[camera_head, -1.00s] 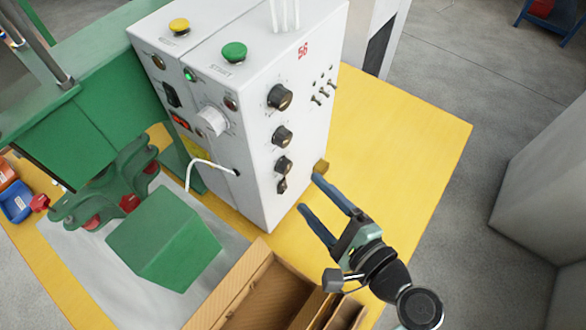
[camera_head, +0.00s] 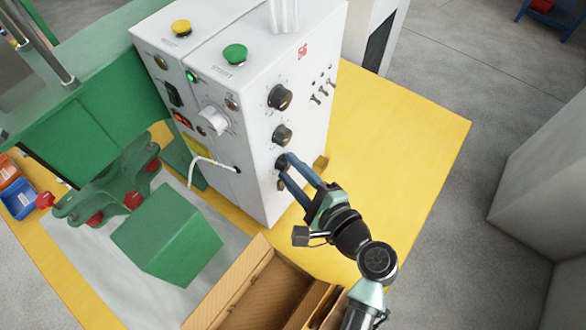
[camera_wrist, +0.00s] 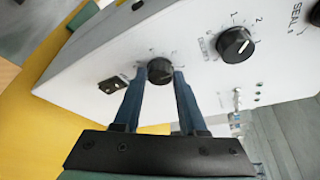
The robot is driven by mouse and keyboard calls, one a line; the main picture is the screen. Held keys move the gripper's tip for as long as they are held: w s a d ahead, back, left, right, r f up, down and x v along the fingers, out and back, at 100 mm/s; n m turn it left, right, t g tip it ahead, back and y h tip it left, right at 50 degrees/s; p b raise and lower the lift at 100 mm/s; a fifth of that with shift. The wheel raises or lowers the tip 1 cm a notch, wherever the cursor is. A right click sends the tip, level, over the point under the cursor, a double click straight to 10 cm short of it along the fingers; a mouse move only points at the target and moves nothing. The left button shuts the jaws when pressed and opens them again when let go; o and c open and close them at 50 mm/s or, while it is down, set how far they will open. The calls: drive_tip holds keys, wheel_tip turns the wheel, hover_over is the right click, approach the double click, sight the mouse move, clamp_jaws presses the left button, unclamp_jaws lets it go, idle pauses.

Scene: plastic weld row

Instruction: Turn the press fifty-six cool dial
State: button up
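The press control box (camera_head: 240,130) is a white cabinet with a red "56" on top of its right-hand face. A column of three black dials runs down that face. The lowest dial (camera_wrist: 160,71) is between my fingertips in the wrist view; in the head view my fingers partly cover it. Its label is not readable, so I cannot confirm the word "cool". My gripper (camera_head: 285,168) has its two blue fingers on either side of this dial, open, with a narrow gap seeming to remain. The middle dial (camera_wrist: 236,45) is to the right in the wrist view.
The upper dial (camera_head: 280,97) and several toggle switches (camera_head: 322,92) share the face. A black rocker switch (camera_wrist: 112,84) lies near my left finger. An open cardboard box (camera_head: 245,290) stands below, and the yellow tabletop (camera_head: 400,130) is clear at right.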

clamp_jaws()
drive_tip(key=shift+f+b, duration=0.2)
drive_tip(key=shift+b, duration=0.4)
drive_tip(key=shift+f+n+b, duration=0.2)
drive_tip(key=shift+n+b, duration=0.5)
drive_tip(key=shift+b, duration=0.35)
drive_tip(key=n+t+b, duration=0.1)
drive_tip(key=b, duration=0.2)
drive_tip(key=n+t+b, duration=0.1)
drive_tip(key=b, duration=0.2)
drive_tip(key=shift+s+f+n+b, duration=0.1)
drive_tip(key=shift+f+n+b, duration=0.2)
drive_tip(key=shift+f+n, duration=0.1)
drive_tip(key=n+t+y+b, duration=0.1)
drive_tip(key=n+b, duration=0.2)
drive_tip(key=b, duration=0.5)
drive_tip(key=n+b, duration=0.2)
drive_tip(key=b, duration=0.1)
drive_tip(key=shift+r+y, duration=0.2)
drive_tip(key=shift+y, duration=0.1)
drive_tip(key=shift+n+t, duration=0.3)
drive_tip(key=shift+r, duration=0.1)
